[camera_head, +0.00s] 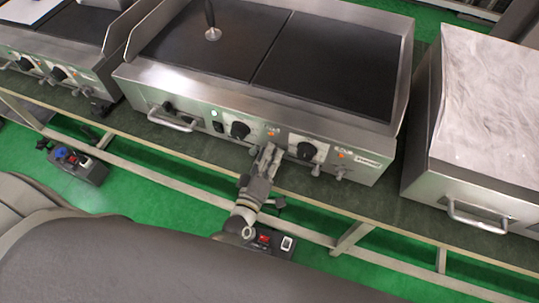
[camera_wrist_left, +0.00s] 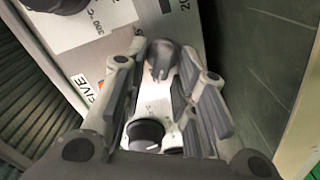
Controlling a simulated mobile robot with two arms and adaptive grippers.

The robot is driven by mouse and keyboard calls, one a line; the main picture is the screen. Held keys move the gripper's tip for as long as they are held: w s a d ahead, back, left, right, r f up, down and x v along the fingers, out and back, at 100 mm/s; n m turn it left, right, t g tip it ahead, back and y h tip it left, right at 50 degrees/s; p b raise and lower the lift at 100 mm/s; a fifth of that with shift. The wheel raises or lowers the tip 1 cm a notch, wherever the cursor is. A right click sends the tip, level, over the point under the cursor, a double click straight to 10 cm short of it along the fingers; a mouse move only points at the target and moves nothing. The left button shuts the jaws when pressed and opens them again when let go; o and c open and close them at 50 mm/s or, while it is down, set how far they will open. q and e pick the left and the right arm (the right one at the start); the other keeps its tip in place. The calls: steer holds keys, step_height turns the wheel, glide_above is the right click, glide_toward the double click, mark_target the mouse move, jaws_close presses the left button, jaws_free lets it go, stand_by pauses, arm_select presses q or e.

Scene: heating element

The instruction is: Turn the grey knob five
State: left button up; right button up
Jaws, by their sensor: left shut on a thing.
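The grey knob five (camera_wrist_left: 162,60) shows in the left wrist view as a rounded dark grey knob on the pale metal panel, between my fingertips. Lettering ending in "IVE" is partly visible to its left. My left gripper (camera_wrist_left: 164,57) is shut on this knob. In the head view, my left gripper (camera_head: 267,153) reaches the front panel of the middle griddle (camera_head: 215,101), between two black knobs, and hides the held knob there. My right gripper is not in view.
Black knobs (camera_head: 240,130) and (camera_head: 306,151) flank my gripper. Small grey knobs (camera_head: 316,170) sit further right. A metal handle (camera_head: 170,121) projects at the left. Another appliance (camera_head: 485,120) stands at the right. A rail (camera_head: 210,174) runs below the counter.

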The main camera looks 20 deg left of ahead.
arm_select(q)
steer(key=o, duration=0.7)
steer(key=shift+s, duration=0.1)
steer(key=s, duration=1.2)
steer(key=shift+a, duration=0.2)
steer(key=shift+w, duration=0.1)
